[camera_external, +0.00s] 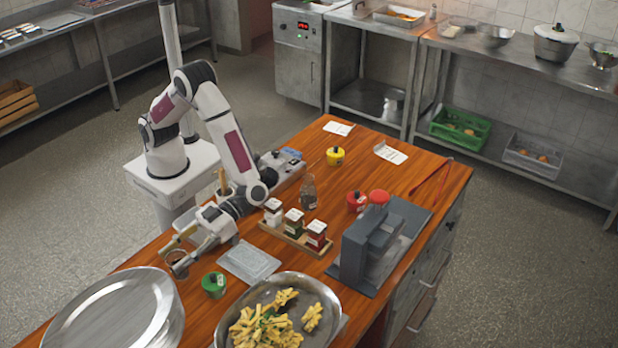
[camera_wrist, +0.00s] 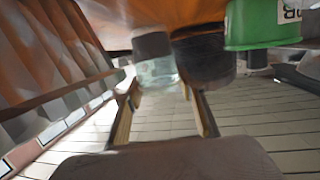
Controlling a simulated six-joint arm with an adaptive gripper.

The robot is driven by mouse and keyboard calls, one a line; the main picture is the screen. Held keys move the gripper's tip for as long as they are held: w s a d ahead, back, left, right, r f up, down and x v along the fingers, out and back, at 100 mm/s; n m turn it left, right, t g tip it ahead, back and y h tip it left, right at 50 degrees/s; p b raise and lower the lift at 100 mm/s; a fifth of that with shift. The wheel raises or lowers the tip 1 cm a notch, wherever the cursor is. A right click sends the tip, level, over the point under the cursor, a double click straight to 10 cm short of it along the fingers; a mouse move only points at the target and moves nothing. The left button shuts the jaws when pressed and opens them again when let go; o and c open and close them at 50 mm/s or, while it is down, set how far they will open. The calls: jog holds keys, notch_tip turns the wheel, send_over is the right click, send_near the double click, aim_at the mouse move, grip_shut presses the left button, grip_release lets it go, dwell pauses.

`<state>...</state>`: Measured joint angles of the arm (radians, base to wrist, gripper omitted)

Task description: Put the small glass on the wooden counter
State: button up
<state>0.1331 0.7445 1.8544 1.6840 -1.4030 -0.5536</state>
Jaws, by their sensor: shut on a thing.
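The small glass is a clear, small vessel, seen between my fingertips in the wrist view (camera_wrist: 158,73). In the external view the small glass (camera_external: 177,256) is largely hidden by the fingers. My gripper (camera_external: 178,264) is shut on it, low over the left side of the wooden counter (camera_external: 400,174), between the round metal lid and the green-topped jar. The fingers show in the wrist view (camera_wrist: 162,98) on either side of the glass. I cannot tell whether the glass touches the counter.
The big metal lid (camera_external: 115,318) lies in front of my gripper. The green jar (camera_external: 214,284), a grey tray (camera_external: 250,262) and a pan of fries (camera_external: 278,318) are to the right. A spice rack (camera_external: 290,238) stands beyond. The counter's left edge is close.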

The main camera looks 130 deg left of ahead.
jog(key=shift+f, duration=0.15)
jog(key=o, duration=1.2)
jog(key=shift+v, duration=3.85)
